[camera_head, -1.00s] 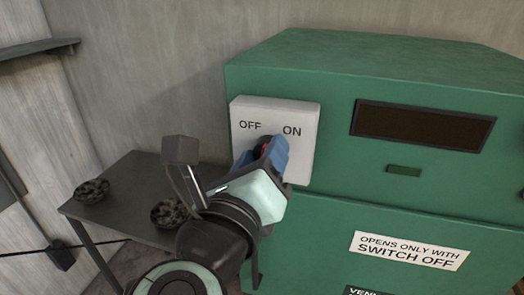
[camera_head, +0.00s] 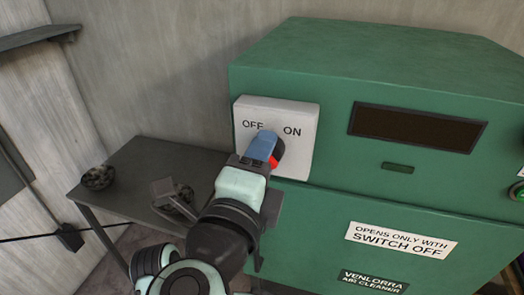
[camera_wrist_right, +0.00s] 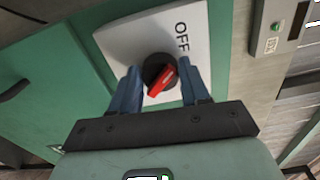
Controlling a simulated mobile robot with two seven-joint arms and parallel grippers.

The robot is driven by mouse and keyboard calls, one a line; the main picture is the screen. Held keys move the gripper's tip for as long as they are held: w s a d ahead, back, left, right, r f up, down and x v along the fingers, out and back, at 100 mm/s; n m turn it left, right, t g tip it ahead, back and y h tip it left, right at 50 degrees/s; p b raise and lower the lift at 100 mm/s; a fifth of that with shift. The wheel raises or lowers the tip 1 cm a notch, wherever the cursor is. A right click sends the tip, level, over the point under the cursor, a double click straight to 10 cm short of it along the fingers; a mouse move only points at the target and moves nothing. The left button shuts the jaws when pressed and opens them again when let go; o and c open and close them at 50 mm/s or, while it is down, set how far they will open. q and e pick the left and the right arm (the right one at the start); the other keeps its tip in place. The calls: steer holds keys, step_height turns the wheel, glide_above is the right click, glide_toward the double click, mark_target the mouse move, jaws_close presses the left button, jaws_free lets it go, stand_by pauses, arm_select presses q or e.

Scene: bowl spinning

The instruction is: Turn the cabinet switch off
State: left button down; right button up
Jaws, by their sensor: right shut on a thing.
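The cabinet switch is a round black knob with a red handle (camera_head: 274,162) on a white plate (camera_head: 303,113) marked OFF at left and ON at right. The plate is on the front of the green cabinet (camera_head: 335,75). In the right wrist view the red handle (camera_wrist_right: 161,83) lies slanted between the two blue fingers of my right gripper (camera_wrist_right: 162,86), which are shut on the knob. My left gripper is out of view.

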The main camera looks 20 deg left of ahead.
steer(key=shift+n, duration=0.6)
steer(key=o, duration=1)
steer(key=shift+w, duration=0.1)
steer(key=shift+o, duration=0.2)
